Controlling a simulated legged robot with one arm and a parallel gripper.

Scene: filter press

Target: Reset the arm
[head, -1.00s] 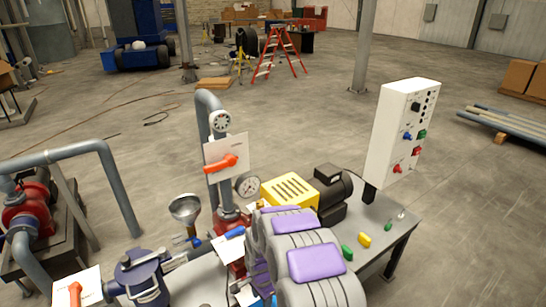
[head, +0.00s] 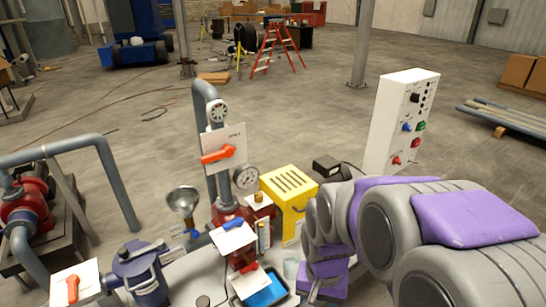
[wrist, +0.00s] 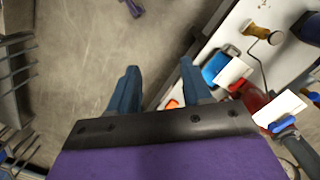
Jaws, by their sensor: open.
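My arm (head: 390,240), grey with purple panels, reaches in from the lower right of the head view and bends down over the workbench. My gripper (wrist: 158,68) shows in the wrist view as two blue fingers set well apart, with nothing between them. Bare concrete floor lies behind the fingers, and the bench edge runs to their right. In the head view the fingertips are not clearly seen. They are hidden below the purple wrist part at the bottom middle.
A tray with blue contents (head: 264,292), a yellow box (head: 289,193), a gauge (head: 246,177), a funnel (head: 183,201) and a red-orange valve handle (head: 217,156) crowd the bench. A white control panel (head: 392,125) stands behind my arm. Open floor lies beyond.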

